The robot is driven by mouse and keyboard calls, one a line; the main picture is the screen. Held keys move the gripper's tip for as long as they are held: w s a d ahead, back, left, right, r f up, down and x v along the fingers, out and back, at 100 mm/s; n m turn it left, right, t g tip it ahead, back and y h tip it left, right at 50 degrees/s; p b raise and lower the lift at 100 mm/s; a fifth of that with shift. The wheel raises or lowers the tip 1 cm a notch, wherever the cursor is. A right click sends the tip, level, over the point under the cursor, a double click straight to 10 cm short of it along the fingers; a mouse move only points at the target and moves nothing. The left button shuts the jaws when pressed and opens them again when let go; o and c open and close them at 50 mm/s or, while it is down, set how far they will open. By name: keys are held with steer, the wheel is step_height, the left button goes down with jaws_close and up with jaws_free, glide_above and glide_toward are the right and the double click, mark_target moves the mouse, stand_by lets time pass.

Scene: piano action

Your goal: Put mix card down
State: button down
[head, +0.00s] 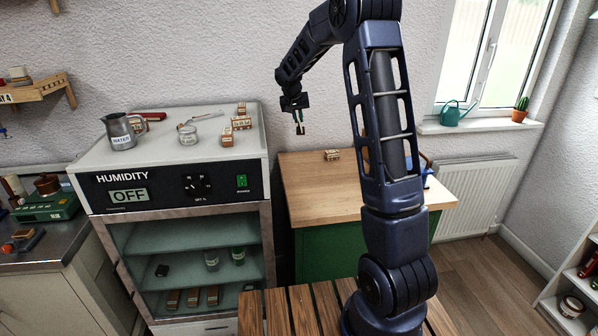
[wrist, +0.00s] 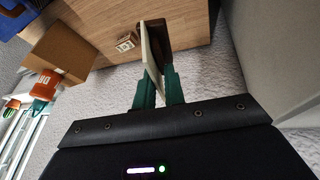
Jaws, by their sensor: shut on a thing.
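My gripper (head: 298,122) hangs in the air above the back left part of the wooden bench top (head: 310,205). In the wrist view its teal fingers (wrist: 159,85) are shut on a thin piece, which I take to be the mix card (wrist: 153,55). The piece has a pale cream side and a dark brown part at its far end. In the head view it is a small brown shape (head: 300,130) below the fingers. It is too small there to read. I see no contact between it and the bench.
A small wooden block (head: 332,154) lies on the bench, also seen in the wrist view (wrist: 126,42). A brown box (wrist: 62,52) stands nearby. Left is the humidity cabinet (head: 170,187), with a pitcher (head: 123,131) and small blocks on top. The bench's front is clear.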

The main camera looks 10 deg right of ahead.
steer(key=shift+w+a+r+n+y, duration=0.15)
steer(key=shift+w+n+y, duration=0.25)
steer(key=shift+w+n, duration=0.5)
steer(key=shift+w+f, duration=0.15)
steer(key=shift+f, duration=0.05)
step_height(320, 180, down, 20)
steer(key=shift+r, duration=0.2)
steer(key=shift+f, duration=0.1)
steer(key=c, duration=1.5)
jaws_free()
